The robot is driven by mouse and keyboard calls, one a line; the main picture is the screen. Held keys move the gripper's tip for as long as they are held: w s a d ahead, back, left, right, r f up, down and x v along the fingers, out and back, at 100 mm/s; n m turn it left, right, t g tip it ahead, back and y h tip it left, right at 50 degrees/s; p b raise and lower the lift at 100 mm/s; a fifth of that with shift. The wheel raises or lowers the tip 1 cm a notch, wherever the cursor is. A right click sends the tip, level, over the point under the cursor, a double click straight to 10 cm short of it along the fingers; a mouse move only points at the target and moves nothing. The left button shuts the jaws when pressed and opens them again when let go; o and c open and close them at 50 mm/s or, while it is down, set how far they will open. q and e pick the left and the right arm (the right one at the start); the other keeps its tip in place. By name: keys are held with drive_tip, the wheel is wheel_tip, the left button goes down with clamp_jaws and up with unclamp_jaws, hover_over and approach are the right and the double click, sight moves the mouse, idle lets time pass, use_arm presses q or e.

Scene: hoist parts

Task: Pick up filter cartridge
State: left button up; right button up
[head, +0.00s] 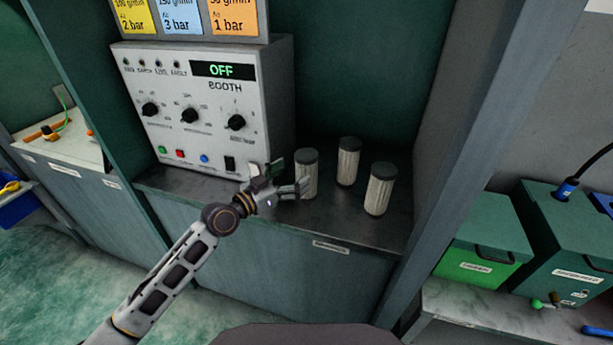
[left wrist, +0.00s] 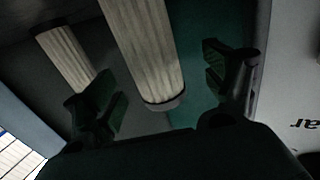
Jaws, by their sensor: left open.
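Three filter cartridges with pale pleated sides and dark caps stand upright on the grey counter. The left one (head: 307,176) is closest to my left gripper (head: 287,176), the middle one (head: 348,163) is farther back, and the right one (head: 380,190) is nearer the front edge. My left gripper is open and empty, just left of the left cartridge. In the left wrist view, a cartridge (left wrist: 145,50) shows beyond and between the open fingers (left wrist: 165,85), and another cartridge (left wrist: 68,58) is behind the left-hand finger. I cannot tell whether the fingers touch the near cartridge. My right gripper is not in view.
A control box (head: 190,105) with knobs and a display reading OFF stands left of the cartridges. Coloured signs are above it. The grey counter (head: 335,225) is clear in front of the cartridges. A grey post stands to the right, with green containers (head: 485,245) beyond it.

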sight(298, 173)
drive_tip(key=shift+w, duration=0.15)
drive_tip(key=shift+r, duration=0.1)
use_arm(q)
drive_tip(key=shift+w+d+r, duration=0.1)
drive_tip(key=shift+w+d, duration=0.1)
drive_tip(key=shift+d, duration=0.2)
drive_tip(key=shift+w+d, duration=0.25)
drive_tip(key=shift+d, duration=0.15)
drive_tip(key=shift+w+d+r+p, duration=0.1)
drive_tip(key=shift+w+d+p, duration=0.2)
drive_tip(key=shift+d, duration=0.2)
drive_tip(key=shift+x, duration=1.15)
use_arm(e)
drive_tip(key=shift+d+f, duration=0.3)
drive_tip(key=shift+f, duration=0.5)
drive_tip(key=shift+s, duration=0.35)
use_arm(q)
drive_tip(key=c, duration=1.3)
